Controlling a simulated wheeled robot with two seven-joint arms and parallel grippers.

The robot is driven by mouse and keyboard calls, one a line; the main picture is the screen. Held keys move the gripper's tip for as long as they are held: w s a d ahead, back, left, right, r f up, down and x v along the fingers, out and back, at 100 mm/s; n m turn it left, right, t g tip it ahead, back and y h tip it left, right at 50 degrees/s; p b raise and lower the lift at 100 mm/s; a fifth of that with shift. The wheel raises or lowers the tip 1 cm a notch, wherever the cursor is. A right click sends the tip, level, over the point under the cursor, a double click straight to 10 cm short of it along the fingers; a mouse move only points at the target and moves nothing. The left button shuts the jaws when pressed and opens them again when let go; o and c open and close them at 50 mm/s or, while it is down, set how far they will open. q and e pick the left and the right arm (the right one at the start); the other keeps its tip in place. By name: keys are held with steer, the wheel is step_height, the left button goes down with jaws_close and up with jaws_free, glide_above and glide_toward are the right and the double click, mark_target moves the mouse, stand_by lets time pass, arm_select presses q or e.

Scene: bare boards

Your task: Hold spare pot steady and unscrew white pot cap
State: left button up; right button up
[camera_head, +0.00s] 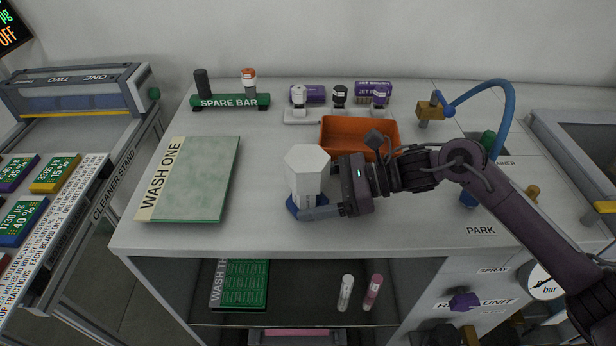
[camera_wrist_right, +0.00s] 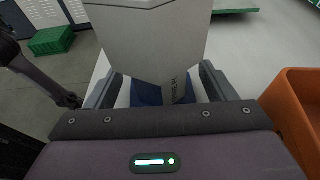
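The spare pot (camera_wrist_right: 145,93) stands upright on the bench, its blue lower part low between my right fingers. The tall white faceted cap (camera_head: 307,172) covers its top and also fills the upper middle of the right wrist view (camera_wrist_right: 150,45). My right gripper (camera_head: 325,207) reaches in from the right, low around the pot. Its fingers lie on both sides, with a narrow gap visible at the left in the wrist view. A dark arm end, apparently my left gripper (camera_wrist_right: 68,98), shows small at the left of the wrist view, away from the pot; its fingers are unclear.
An orange bin (camera_head: 340,131) stands close behind my right gripper. The green WASH ONE board (camera_head: 200,180) lies left. The SPARE BAR rack (camera_head: 231,102) and a row of small nozzles (camera_head: 298,98) stand at the back. Bench front left of the pot is clear.

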steer(key=c, duration=1.1)
steer(key=shift+c, duration=0.2)
steer(key=o, duration=0.9)
steer(key=shift+c, duration=0.2)
steer(key=c, duration=1)
